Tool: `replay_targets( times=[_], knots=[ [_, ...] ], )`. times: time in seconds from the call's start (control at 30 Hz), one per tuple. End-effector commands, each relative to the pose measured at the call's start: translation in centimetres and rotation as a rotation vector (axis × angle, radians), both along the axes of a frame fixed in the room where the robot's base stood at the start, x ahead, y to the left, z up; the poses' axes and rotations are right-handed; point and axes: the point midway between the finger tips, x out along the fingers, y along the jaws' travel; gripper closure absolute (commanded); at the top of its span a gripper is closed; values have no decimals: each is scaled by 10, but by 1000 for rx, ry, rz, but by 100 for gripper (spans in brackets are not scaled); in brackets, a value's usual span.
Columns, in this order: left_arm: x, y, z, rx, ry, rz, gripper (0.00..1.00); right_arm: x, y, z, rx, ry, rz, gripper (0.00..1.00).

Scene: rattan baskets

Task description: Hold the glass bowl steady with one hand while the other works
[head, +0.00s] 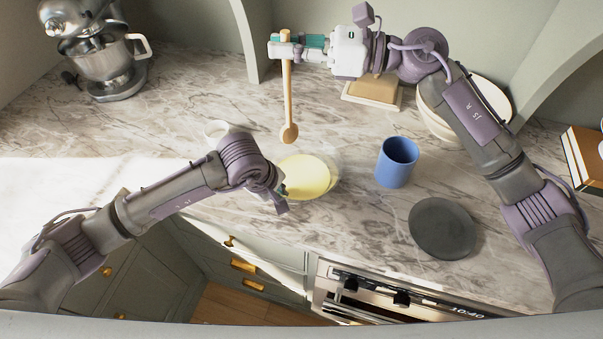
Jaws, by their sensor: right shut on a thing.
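The glass bowl (336,184) stands on the marble counter and holds a smooth pale yellow filling (305,174). My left gripper (280,192) is at the bowl's left side; its fingers are mostly hidden by my own wrist, so I cannot tell whether it grips the rim or only sits beside it. My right gripper (286,47) is shut on the upper part of a wooden spoon (287,100). The spoon hangs upright with its head down, behind and slightly left of the bowl, apart from it.
A blue cup (397,163) and a dark round plate (442,229) stand right of the bowl. A white cup (216,130) is partly behind my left arm. A stand mixer (98,50) is back left; pale bowls (490,98) are back right. The left counter is clear.

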Motion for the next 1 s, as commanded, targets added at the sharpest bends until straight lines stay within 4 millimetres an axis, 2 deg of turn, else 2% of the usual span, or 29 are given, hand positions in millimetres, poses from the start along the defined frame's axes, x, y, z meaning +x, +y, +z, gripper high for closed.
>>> replay_targets(
  times=[0.43, 0.63, 1.0],
  knots=[
    [0, 0, 0, 0, 0, 0, 100, 0, 0, 1, 0, 0, 0, 100],
    [0, 0, 0, 0, 0, 0, 67, 0, 0, 1, 0, 0, 0, 100],
    [0, 1, 4, 0, -1, 0, 65, 0, 0, 1, 0, 0, 0, 100]
  ],
)
